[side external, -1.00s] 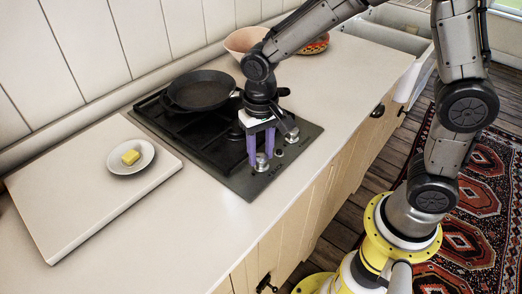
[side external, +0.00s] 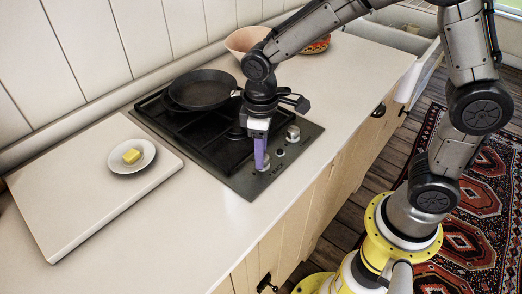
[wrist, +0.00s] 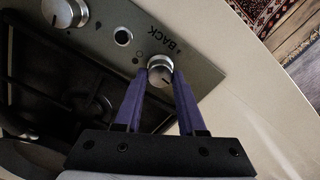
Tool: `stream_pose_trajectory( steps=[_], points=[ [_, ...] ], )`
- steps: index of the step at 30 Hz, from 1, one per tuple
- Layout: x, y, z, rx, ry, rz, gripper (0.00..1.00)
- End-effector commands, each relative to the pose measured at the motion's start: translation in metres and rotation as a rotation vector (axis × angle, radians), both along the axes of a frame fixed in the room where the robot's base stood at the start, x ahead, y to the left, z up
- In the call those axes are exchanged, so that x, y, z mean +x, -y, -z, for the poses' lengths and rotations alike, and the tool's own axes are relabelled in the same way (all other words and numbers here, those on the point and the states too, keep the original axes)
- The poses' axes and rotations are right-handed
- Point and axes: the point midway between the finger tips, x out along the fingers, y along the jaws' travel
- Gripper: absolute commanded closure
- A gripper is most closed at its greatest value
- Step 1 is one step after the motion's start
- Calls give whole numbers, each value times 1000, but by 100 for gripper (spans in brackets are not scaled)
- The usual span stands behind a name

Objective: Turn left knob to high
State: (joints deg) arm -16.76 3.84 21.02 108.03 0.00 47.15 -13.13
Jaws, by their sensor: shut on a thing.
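The left knob (wrist: 159,66), a round silver knob with a dark mark on its face, sits on the front strip of the black stovetop. My gripper (wrist: 160,75) is shut on it, with one purple finger on each side. In the side external view my gripper (side external: 261,167) points straight down at this knob, and the fingers partly hide the knob. The word BACK is printed beside the knob in the wrist view. The second silver knob (side external: 292,133) stands farther right, free of the fingers; it also shows in the wrist view (wrist: 63,12).
A small round button (side external: 280,152) lies between the knobs. A black pan (side external: 201,90) stands on the back of the stovetop (side external: 240,186). A white board (side external: 70,215) with a plate (side external: 143,164) of butter is at left. Bowls (side external: 245,40) stand behind my arm.

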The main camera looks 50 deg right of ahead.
Motion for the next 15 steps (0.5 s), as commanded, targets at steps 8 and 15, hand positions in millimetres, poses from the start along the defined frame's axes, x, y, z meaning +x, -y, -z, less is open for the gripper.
stream_pose_trajectory(
  steps=[8, 15],
  points=[
    [0, -1, -2, 1, 3, -120, 100],
    [0, -1, -2, 1, 4, -156, 100]
  ],
)
